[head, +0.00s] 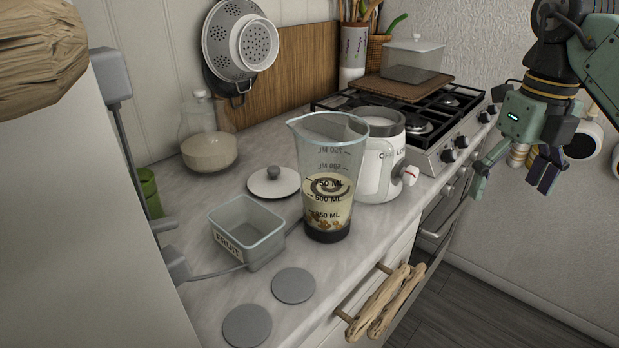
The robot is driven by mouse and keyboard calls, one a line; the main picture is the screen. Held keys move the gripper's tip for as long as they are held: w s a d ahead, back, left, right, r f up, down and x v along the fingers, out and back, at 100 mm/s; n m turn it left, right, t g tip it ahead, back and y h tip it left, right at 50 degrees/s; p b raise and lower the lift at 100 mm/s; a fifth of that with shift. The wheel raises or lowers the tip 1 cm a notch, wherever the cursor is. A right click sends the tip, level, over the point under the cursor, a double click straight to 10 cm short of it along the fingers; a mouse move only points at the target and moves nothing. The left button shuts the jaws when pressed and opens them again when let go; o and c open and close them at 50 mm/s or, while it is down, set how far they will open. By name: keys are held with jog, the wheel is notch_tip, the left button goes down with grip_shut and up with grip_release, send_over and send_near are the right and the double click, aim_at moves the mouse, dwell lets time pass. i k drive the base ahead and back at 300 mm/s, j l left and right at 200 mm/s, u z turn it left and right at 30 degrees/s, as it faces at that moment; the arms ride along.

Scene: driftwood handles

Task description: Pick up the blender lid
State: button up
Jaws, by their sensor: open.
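The blender lid appears to be the round white lid with a grey knob (274,181), lying flat on the counter left of the clear measuring jug. The blender jug (330,150) stands upright, with markings in ML and a pale mix inside. The white blender base (376,178) with a side knob stands just behind it to the right. My gripper (512,183) hangs at the right, open and empty, fingers pointing down. It is past the counter's front edge, well away from the lid.
A clear square container (248,232) sits in front of the lid, and a glass bottle (207,140) behind it. Two grey discs (293,285) lie near the front edge. A gas stove (430,125) adjoins the counter. Driftwood handles (385,303) stick out from the drawers.

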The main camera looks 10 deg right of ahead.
aim_at(273, 182)
jog(key=i+l, duration=0.15)
jog(key=l, duration=0.2)
jog(key=i+l+u, duration=0.1)
jog(key=l, duration=0.2)
jog(key=i+l, duration=0.2)
jog(key=l, duration=0.15)
jog(key=i+l, duration=0.15)
jog(key=l, duration=0.2)
jog(key=i+l+u, duration=0.1)
jog(key=l, duration=0.25)
jog(key=i+l, duration=0.2)
jog(key=l, duration=0.15)
jog(key=i+l, duration=0.15)
jog(key=l, duration=0.2)
jog(key=i+j+u, duration=0.1)
jog(key=u, duration=0.3)
jog(key=k+z, duration=0.1)
jog(key=z, duration=0.15)
